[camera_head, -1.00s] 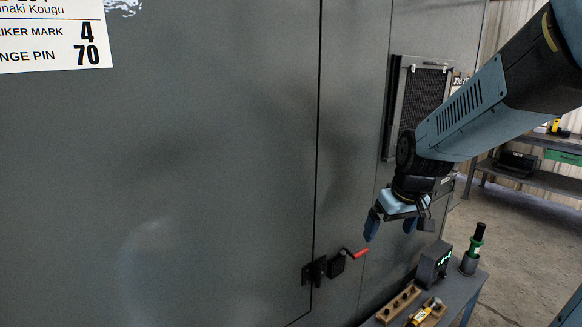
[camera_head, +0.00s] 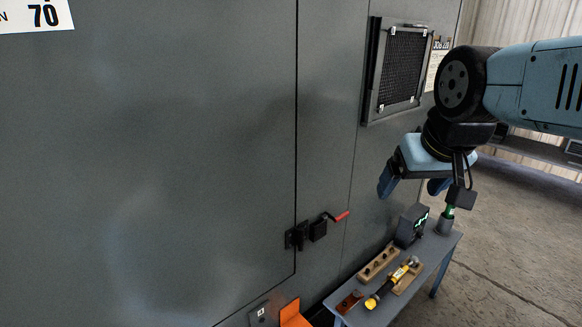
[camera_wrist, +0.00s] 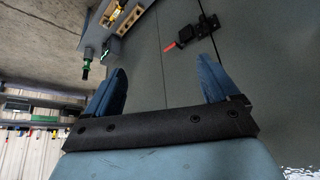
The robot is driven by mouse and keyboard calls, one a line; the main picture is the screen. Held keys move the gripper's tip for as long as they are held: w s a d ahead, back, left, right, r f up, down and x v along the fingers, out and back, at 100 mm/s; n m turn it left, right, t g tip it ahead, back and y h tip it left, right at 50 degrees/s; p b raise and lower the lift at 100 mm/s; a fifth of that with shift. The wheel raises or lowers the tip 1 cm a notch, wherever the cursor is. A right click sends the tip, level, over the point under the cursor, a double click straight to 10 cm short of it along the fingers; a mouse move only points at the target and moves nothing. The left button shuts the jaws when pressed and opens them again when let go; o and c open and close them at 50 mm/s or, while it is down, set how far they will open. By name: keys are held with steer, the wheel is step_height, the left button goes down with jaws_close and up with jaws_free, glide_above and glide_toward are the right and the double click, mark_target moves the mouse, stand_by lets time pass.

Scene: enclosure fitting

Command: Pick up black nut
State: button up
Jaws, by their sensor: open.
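A wooden block (camera_head: 378,263) with several small dark pieces in a row lies on the small grey table (camera_head: 443,258). These may be nuts, but they are too small to tell, and I cannot pick out the black nut for sure. My gripper (camera_head: 412,186) is open and empty, above the table and in front of the grey cabinet. In the wrist view its blue fingers (camera_wrist: 160,70) are spread with nothing between them, and the table (camera_wrist: 125,38) is at the top.
A yellow-and-black tool (camera_head: 392,282) lies beside the block. A dark box with a green display (camera_head: 412,226) and a green-and-black tool (camera_head: 449,214) stand at the back. A red-handled latch (camera_head: 322,226) sticks out from the cabinet (camera_head: 200,150). An orange object (camera_head: 293,314) is at the bottom.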

steer(key=c, duration=0.3)
steer(key=shift+w+f, duration=0.15)
steer(key=shift+w, duration=0.25)
steer(key=shift+c, duration=0.8)
steer(key=w+f, duration=0.2)
steer(key=w, duration=0.2)
steer(key=w+f+n+g, duration=0.1)
steer(key=w+f, duration=0.2)
steer(key=w, duration=0.1)
steer(key=w+f+n, duration=0.1)
steer(key=w+f, duration=0.1)
steer(key=w, duration=0.2)
steer(key=shift+w+d+f+g, duration=0.2)
steer(key=shift+d+f+g, duration=0.15)
steer(key=shift+g, duration=0.05)
steer(key=shift+c, duration=1.3)
steer(key=n+g, duration=0.4)
steer(key=n, duration=0.1)
glide_above(343, 304)
steer(key=f, duration=3.2)
steer(key=d+f, duration=0.1)
steer(key=f, duration=1.6)
steer(key=shift+w+f, duration=0.1)
steer(key=f, duration=0.2)
steer(key=a+f, duration=0.1)
steer(key=f, duration=0.1)
steer(key=shift+f, duration=0.6)
